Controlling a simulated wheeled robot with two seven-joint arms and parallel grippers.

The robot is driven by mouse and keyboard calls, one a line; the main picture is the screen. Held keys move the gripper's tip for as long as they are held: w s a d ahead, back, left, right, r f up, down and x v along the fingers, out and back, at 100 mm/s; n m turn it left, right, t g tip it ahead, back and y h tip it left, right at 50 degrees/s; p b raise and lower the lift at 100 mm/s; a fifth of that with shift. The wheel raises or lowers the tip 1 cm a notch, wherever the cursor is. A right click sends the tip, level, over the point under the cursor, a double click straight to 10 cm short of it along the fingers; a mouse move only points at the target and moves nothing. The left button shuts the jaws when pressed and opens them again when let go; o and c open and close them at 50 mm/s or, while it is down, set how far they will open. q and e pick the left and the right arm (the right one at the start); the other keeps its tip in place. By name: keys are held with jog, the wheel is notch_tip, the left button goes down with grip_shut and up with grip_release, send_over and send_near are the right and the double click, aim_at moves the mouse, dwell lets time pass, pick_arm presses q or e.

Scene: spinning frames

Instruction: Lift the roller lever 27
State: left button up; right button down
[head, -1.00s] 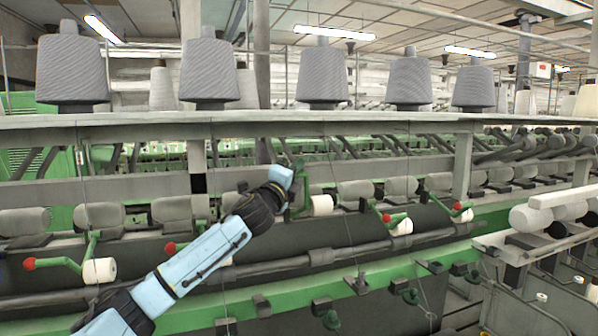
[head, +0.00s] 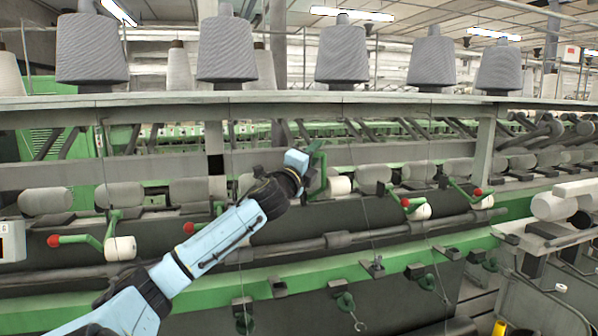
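Green roller levers with red knobs and white rollers line the spinning frame. One lever (head: 318,172) stands upright right of centre, with its white roller (head: 340,186) at its foot on the right; its red knob cannot be seen. My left gripper (head: 297,160) is at the upper left of this lever, very close to it or touching. Its fingers are not clearly visible, so I cannot tell whether it grips. Other levers slope out to red knobs at left (head: 54,241), behind my forearm (head: 188,228) and at right (head: 405,203). No number 27 is legible. My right gripper is out of view.
Grey yarn cones (head: 342,55) stand on the shelf (head: 350,98) above the levers. Grey bobbins (head: 122,196) lie in a row behind them. A green rail (head: 330,262) runs below. A ledge with white rolls (head: 553,206) juts out at right.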

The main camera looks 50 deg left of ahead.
pick_arm(q)
jog(key=b+v, duration=0.2)
jog(key=v, duration=1.1)
jog(key=shift+b, duration=0.4)
jog(key=shift+f, duration=0.15)
